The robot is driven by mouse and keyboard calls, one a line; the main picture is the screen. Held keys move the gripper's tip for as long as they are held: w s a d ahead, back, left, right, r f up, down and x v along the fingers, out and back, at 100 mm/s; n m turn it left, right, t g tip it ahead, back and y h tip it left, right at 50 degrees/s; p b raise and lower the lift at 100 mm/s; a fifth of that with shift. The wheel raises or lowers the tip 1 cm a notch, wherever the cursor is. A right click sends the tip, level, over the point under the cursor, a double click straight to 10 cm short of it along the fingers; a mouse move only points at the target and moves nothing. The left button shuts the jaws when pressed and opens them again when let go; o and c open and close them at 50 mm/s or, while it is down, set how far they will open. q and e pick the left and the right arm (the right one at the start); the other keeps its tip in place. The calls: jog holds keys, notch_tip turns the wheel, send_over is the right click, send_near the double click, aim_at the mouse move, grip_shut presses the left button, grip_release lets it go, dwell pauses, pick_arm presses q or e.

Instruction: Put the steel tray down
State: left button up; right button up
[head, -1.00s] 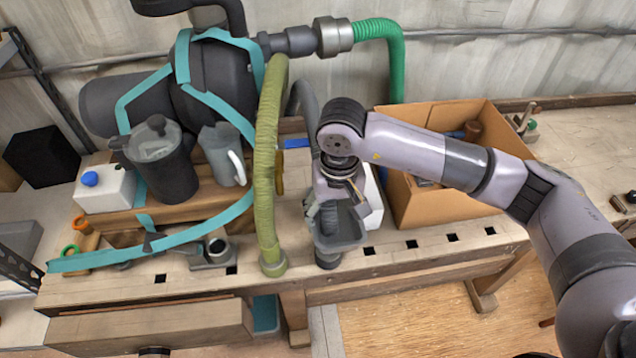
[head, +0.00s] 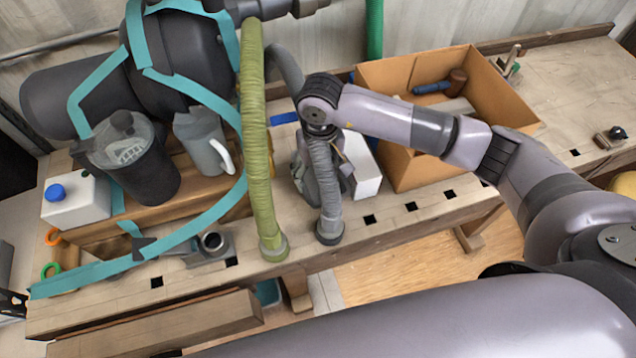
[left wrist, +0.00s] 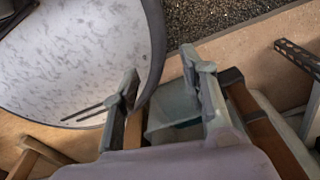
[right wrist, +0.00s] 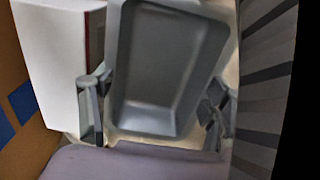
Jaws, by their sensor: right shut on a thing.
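The steel tray is a grey rectangular shallow tray (right wrist: 165,65), seen from above between the fingers in the right wrist view. My right gripper (right wrist: 155,118) is shut on it. In the head view the right gripper (head: 322,172) is low over the workbench (head: 400,213), largely hidden behind a grey ribbed hose. The hose hides most of the tray there, and I cannot tell whether the tray touches the bench. My left gripper (left wrist: 166,92) shows in the left wrist view with its fingers apart and nothing held.
The grey hose (head: 328,195) and a green-yellow hose (head: 260,150) stand close left of the right gripper. A white box (head: 362,168) and an open cardboard box (head: 425,160) are right of it. The bench's right end is mostly clear. A round pale top (left wrist: 75,50) is near my left gripper.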

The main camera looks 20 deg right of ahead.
aim_at(319, 180)
jog(key=shift+w+f, duration=0.2)
jog(key=shift+f, duration=0.55)
jog(key=shift+s+f+b, duration=0.2)
jog(key=shift+f+b, duration=0.45)
jog(key=shift+f, duration=0.85)
jog(key=shift+w+a, duration=0.1)
jog(key=shift+w, duration=0.15)
jog(key=shift+s+f+b, duration=0.15)
jog(key=shift+f+b, duration=0.05)
jog(key=shift+b, duration=0.15)
pick_arm(q)
jog(key=shift+w+a+f, duration=0.25)
jog(key=shift+w+f, duration=0.25)
jog(key=shift+w, duration=0.05)
jog(key=shift+w+a+f, duration=0.25)
jog(key=shift+w+f, duration=0.25)
jog(key=shift+w, duration=0.05)
pick_arm(e)
jog(key=o, duration=1.2)
jog(key=shift+r, duration=0.1)
